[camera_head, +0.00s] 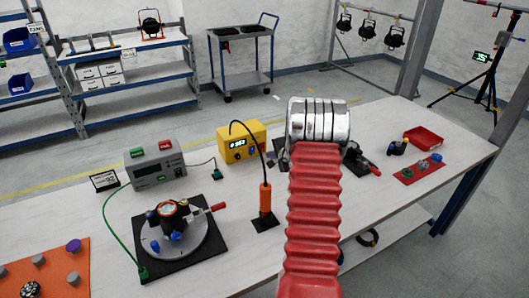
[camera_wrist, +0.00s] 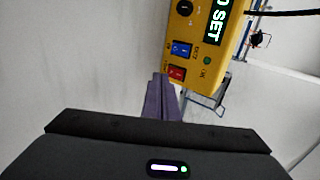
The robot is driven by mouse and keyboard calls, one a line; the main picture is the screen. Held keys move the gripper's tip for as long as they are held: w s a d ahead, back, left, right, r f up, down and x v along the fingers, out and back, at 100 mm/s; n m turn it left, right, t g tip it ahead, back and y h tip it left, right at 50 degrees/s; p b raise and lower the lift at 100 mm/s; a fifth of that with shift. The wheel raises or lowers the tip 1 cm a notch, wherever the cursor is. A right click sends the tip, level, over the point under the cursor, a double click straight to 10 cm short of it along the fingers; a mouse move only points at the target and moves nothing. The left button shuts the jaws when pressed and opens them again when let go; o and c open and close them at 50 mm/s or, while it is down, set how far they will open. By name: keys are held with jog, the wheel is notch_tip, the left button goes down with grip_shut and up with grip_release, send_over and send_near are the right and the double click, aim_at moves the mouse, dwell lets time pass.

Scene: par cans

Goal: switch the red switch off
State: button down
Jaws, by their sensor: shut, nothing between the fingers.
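The yellow box (camera_wrist: 210,35) fills the upper middle of the wrist view. Its red switch (camera_wrist: 176,73) sits at its lower left corner, beside a blue switch (camera_wrist: 181,50). I cannot tell which way the red switch is tipped. My gripper (camera_wrist: 161,78) is shut and empty, its purple-grey fingers ending just left of and below the red switch. I cannot tell whether they touch it. In the head view the yellow box (camera_head: 240,142) stands at the back middle of the table; the red switch is too small there, and my arm hides my gripper.
An orange-handled tool (camera_head: 265,198) with a black cable stands in front of the yellow box. A grey box (camera_head: 156,164) with red and green buttons is to its left. A round fixture (camera_head: 175,235) sits on a black mat. A red tray (camera_head: 423,138) lies at right.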

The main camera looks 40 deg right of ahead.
aim_at(261, 148)
jog(key=shift+w+d+f, duration=0.3)
jog(key=shift+w, duration=0.65)
jog(key=shift+w+d+f, duration=0.3)
jog(key=shift+w+f, duration=0.05)
jog(key=shift+w, duration=0.6)
jog(key=shift+w+d+f, duration=0.3)
jog(key=shift+w, duration=0.65)
jog(key=shift+w, duration=0.1)
jog(key=shift+r, duration=0.8)
jog(key=shift+s+a, duration=0.2)
jog(key=shift+s, duration=0.4)
jog(key=f+v, duration=0.1)
jog(key=v, duration=1.1)
jog(key=shift+s, duration=0.55)
